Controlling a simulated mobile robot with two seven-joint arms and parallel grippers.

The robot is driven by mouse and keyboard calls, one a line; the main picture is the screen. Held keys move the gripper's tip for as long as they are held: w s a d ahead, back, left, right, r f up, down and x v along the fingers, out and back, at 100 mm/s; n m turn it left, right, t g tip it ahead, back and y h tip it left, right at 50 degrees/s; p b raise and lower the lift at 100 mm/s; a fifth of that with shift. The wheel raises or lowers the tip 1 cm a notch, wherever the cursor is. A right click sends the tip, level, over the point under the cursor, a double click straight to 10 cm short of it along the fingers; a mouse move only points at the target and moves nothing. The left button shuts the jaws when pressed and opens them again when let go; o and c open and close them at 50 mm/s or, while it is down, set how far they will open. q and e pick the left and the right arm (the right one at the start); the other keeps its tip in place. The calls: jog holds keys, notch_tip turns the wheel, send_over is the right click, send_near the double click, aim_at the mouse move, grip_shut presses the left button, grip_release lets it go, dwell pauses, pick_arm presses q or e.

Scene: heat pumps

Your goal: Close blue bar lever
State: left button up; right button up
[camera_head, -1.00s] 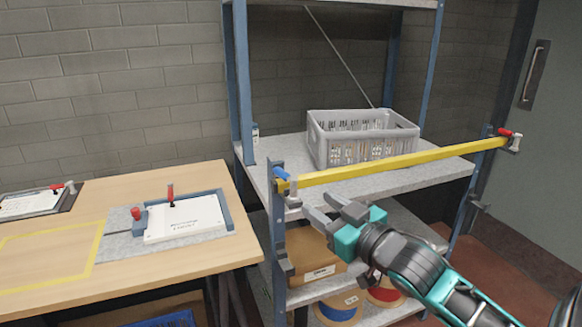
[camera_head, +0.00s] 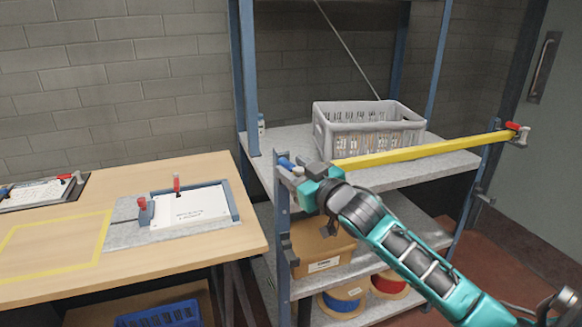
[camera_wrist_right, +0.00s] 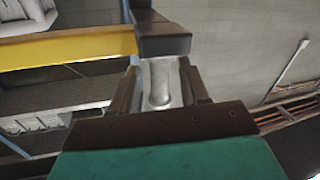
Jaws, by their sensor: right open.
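The blue lever (camera_head: 286,163) sits at the left end of the yellow bar (camera_head: 420,150), on the shelf's front left post. My right gripper (camera_head: 306,174) is open, right beside the lever, and covers the bar's left end in the head view. In the right wrist view a pale metal cylindrical part (camera_wrist_right: 160,82) shows between the dark fingers; I cannot tell whether they touch it. The yellow bar (camera_wrist_right: 70,50) runs to the left there. The blue lever cannot be made out in that view. My left gripper is not in view.
A red lever (camera_head: 513,126) is at the bar's right end. A grey crate (camera_head: 368,112) stands on the shelf behind the bar. A cardboard box (camera_head: 322,250) and spools are below. A wooden table (camera_head: 90,190) with a clamped white plate (camera_head: 190,207) is at left.

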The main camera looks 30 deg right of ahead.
jog(key=shift+w, duration=0.75)
grip_shut()
jog(key=shift+r+m+h+p, duration=0.15)
jog(key=shift+m+h+p, duration=0.15)
jog(key=shift+m+h, duration=0.5)
jog(key=shift+d+m+g+h, duration=0.2)
jog(key=shift+m+h, duration=0.15)
jog(key=shift+h, duration=0.45)
jog(key=shift+d+m+g+h, duration=0.1)
jog(key=shift+d+m+h, duration=0.2)
jog(key=shift+h, duration=0.5)
jog(key=shift+s, duration=0.1)
grip_release()
jog(key=shift+a, duration=0.1)
jog(key=v, duration=1.3)
